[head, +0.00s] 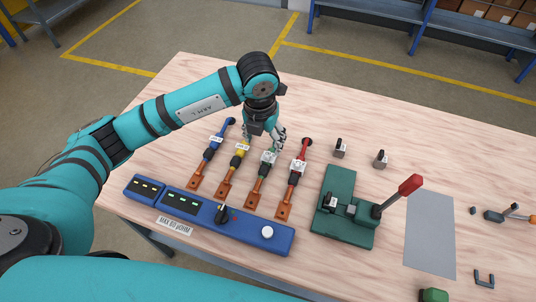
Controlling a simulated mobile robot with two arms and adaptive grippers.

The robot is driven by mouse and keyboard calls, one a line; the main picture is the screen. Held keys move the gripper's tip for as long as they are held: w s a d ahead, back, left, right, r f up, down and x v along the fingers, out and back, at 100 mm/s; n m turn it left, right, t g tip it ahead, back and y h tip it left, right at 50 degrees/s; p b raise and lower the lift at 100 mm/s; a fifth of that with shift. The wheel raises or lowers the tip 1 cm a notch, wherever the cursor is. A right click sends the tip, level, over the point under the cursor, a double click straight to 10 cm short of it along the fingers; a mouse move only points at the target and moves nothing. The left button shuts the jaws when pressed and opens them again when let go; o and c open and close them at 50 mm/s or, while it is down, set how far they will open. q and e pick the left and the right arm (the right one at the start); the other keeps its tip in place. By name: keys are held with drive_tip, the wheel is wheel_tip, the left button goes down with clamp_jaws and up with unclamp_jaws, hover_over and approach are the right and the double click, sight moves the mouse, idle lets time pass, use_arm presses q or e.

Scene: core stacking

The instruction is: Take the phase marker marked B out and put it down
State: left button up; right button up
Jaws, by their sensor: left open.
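Several cables with copper lugs lie side by side on the wooden table: a blue cable (210,152), a yellow cable (235,161), a third cable (264,172) and a red cable (294,178). Small tags sit across them; a pale grey marker (269,158) is on the third cable and another pale marker (298,166) is on the red one. The tag letters are too small to read, so I cannot tell which is B. My left gripper (269,144) is open, pointing down just above the third cable's marker, hiding that cable's far end. My right gripper is out of view.
A blue panel (268,243) with a black knob and white button lies in front of the lugs. A green press (340,228) with a red-tipped lever stands right. Two small grey blocks (340,148) (381,158) stand behind it. A grey mat (430,234) is bare.

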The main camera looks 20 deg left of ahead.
sight(268, 154)
use_arm(q)
drive_tip(key=f, duration=0.4)
drive_tip(key=shift+w+d+f+p, duration=0.15)
drive_tip(key=shift+w+p, duration=0.1)
drive_tip(key=shift+p, duration=0.15)
drive_tip(key=f, duration=0.1)
drive_tip(key=f+p, duration=0.1)
drive_tip(key=f, duration=0.1)
drive_tip(key=f+p, duration=0.1)
drive_tip(key=f, duration=0.1)
drive_tip(key=shift+w+d, duration=0.25)
drive_tip(key=shift+w, duration=0.1)
drive_tip(key=shift+f, duration=0.15)
drive_tip(key=c, duration=0.8)
drive_tip(key=shift+c, duration=0.6)
